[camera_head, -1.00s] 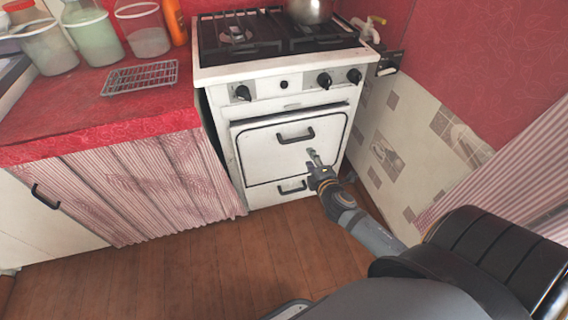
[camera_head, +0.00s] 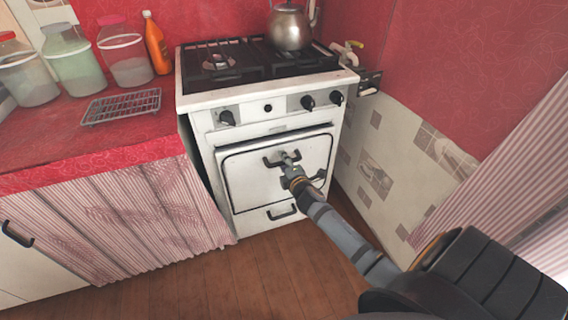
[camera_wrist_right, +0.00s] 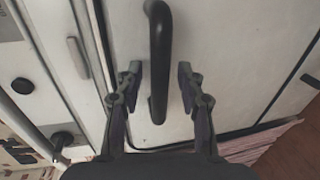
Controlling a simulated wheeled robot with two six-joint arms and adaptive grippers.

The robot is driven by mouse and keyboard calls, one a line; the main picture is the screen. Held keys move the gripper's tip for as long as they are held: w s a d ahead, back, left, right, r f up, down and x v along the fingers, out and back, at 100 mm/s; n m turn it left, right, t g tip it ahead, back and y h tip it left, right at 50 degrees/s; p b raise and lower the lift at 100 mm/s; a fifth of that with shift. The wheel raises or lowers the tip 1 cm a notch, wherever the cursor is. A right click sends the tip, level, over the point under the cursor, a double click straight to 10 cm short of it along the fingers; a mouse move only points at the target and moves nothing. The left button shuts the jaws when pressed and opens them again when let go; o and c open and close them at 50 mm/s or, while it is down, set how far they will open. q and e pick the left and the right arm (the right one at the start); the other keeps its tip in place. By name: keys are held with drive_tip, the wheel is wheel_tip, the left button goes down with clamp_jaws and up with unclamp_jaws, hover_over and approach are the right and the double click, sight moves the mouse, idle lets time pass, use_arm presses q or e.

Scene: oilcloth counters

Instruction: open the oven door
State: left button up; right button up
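The white oven door (camera_head: 245,185) is on the front of the white stove and looks shut, with a dark line along its top edge. Its dark bar handle (camera_head: 270,161) is near the top of the door. My right gripper (camera_head: 289,157) is at the handle's right part. In the right wrist view the handle (camera_wrist_right: 159,40) runs upright between the two fingers of my right gripper (camera_wrist_right: 159,80). The fingers are apart, with a visible gap on each side of the bar. My left gripper is not in view.
A lower drawer with a dark handle (camera_head: 282,212) is under the door. Stove knobs (camera_head: 308,102) are above it. A kettle (camera_head: 290,26) stands on the stovetop. A red counter (camera_head: 60,150) with a curtain is at left, a tiled wall (camera_head: 385,170) at right. Wooden floor lies in front.

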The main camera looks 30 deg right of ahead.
clamp_jaws()
idle(0.5)
